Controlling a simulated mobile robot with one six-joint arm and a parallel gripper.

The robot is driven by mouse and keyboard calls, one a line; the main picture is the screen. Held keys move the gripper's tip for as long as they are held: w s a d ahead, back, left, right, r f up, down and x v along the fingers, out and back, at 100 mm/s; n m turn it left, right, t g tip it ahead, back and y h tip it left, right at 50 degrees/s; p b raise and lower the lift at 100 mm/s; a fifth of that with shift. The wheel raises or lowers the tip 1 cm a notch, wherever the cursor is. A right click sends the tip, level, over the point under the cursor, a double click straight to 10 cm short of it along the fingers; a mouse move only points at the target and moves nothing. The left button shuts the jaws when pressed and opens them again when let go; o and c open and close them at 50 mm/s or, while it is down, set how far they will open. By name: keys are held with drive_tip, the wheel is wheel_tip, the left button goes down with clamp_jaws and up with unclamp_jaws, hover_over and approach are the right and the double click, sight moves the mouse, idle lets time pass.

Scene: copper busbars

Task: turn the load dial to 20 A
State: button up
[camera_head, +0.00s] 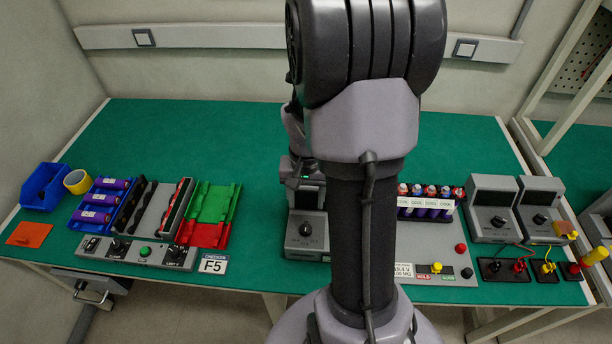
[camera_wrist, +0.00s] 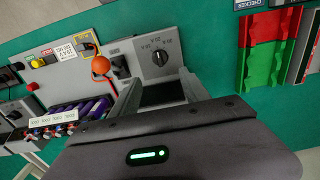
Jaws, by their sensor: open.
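The load dial (camera_wrist: 159,58) is a round black knob on the sloped grey face of a load unit (camera_wrist: 178,45), with small labels around it that are too small to read surely. I cannot tell which mark its pointer is on. In the head view the dial (camera_head: 306,229) sits on the front of the same unit (camera_head: 306,246), partly beside my arm. My gripper (camera_wrist: 160,78) is open in the wrist view, its two grey fingers apart over the unit's dark screen, short of the knob. Nothing shows between the fingers. In the head view my gripper (camera_head: 301,172) is above the unit's back, mostly hidden.
A switch block and orange ball-shaped knob (camera_wrist: 100,66) stand beside the unit. A rack of purple cells (camera_wrist: 80,112) and a red and green tray (camera_head: 210,215) flank it. Grey meters (camera_head: 492,208) stand at right. The green bench behind is clear.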

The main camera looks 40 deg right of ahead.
wheel_tip(320, 180, up, 6)
drive_tip(key=p, duration=0.1)
idle(0.4)
